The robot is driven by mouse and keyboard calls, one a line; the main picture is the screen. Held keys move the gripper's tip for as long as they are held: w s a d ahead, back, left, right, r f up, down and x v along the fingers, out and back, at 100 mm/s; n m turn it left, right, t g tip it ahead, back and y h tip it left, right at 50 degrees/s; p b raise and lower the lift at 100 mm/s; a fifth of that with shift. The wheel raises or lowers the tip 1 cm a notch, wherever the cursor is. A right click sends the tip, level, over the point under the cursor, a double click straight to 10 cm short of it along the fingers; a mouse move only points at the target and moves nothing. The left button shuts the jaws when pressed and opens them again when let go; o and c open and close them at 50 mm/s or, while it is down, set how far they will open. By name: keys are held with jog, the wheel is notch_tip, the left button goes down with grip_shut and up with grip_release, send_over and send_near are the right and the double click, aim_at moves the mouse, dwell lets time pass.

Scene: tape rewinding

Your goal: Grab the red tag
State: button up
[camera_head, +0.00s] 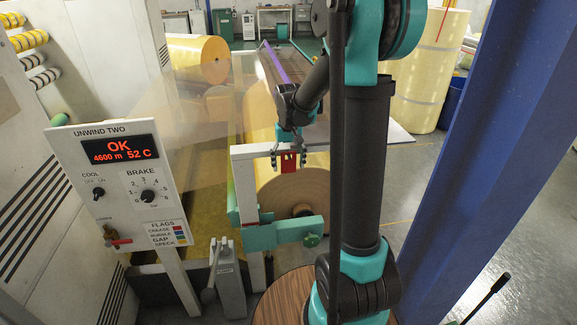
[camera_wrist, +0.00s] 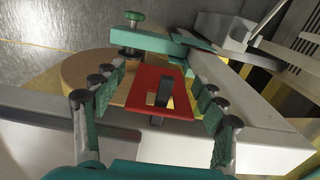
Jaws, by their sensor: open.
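The red tag (camera_wrist: 142,94) is a flat red plate with an opening in it. It sits between my gripper's fingers in the wrist view, with a dark peg standing through or in front of its opening. In the head view the red tag (camera_head: 288,163) shows just below the gripper, at the white frame's crossbar. My gripper (camera_wrist: 157,70) is open, with one green-padded finger on each side of the tag. A gap shows between each finger and the tag. In the head view my gripper (camera_head: 288,148) points down; its fingertips are small there.
A white frame (camera_head: 248,151) stands beside a large tan roll (camera_head: 295,190). A teal bracket (camera_head: 285,232) is below. The control panel (camera_head: 120,185) at left reads "OK", "4600 m 52 C". A blue post (camera_head: 500,150) stands at right. A grey lever stand (camera_head: 229,280) is in front.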

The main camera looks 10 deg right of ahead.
jog(key=shift+f, duration=0.1)
jog(key=c, duration=1)
jog(key=shift+o, duration=0.2)
